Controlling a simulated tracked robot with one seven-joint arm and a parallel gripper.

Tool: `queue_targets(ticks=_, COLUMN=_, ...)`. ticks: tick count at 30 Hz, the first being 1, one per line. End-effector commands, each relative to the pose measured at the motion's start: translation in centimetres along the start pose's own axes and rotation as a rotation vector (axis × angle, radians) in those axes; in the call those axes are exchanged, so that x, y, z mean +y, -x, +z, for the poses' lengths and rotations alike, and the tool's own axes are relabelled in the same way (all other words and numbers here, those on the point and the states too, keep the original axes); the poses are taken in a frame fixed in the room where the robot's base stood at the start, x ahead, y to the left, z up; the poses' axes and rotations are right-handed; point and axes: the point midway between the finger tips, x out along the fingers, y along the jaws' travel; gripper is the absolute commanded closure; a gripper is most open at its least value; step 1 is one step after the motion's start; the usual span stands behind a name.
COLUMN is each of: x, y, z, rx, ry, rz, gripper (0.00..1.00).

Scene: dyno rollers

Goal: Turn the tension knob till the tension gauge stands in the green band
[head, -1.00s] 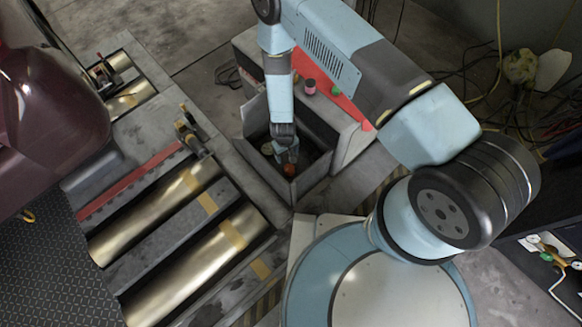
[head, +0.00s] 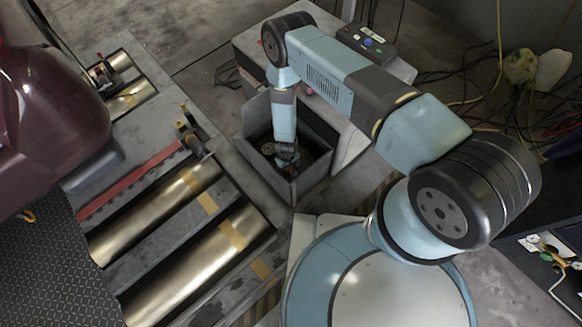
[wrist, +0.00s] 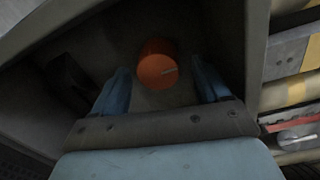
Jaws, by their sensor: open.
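The line points to the right in the wrist view. My gripper (wrist: 160,68) is open, with one blue finger on each side of the knob in that view. I cannot tell whether the fingers touch it. In the head view my gripper (head: 288,164) is down inside the box and mostly covers the knob. A small round dial (head: 267,148), likely the tension gauge, shows left of my gripper. Its needle and bands are too small to read.
The box walls stand close around my gripper. Brass-coloured rollers (head: 190,268) lie to the left, with an upright bracket (head: 190,132) beside the box. A dark button panel (head: 367,42) sits on the pale bench behind. A dark red car body (head: 50,100) stands far left.

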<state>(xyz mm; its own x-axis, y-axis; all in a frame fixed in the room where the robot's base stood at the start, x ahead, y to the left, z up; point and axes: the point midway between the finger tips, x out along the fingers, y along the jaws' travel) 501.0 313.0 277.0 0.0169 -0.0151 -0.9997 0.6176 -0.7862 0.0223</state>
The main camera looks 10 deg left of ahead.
Motion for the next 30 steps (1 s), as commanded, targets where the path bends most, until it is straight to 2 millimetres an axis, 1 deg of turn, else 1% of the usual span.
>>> queue_targets(ticks=1, x=0.0, y=-0.5, z=0.1, rx=-0.001, ry=0.000, rz=0.000, gripper=0.25)
queue_targets(ticks=6, x=0.0, y=-1.5, z=0.1, rx=-0.001, ry=0.001, rz=0.000, gripper=0.25)
queue_targets(ticks=16, x=0.0, y=-1.7, z=0.0, rx=0.000, ry=0.001, rz=0.000, gripper=0.25)
queue_targets(ticks=17, x=0.0, y=-1.7, z=0.0, rx=0.000, ry=0.001, rz=0.000, gripper=0.27)
queue_targets(ticks=30, x=0.0, y=-1.7, z=0.0, rx=0.000, ry=0.001, rz=0.000, gripper=0.69)
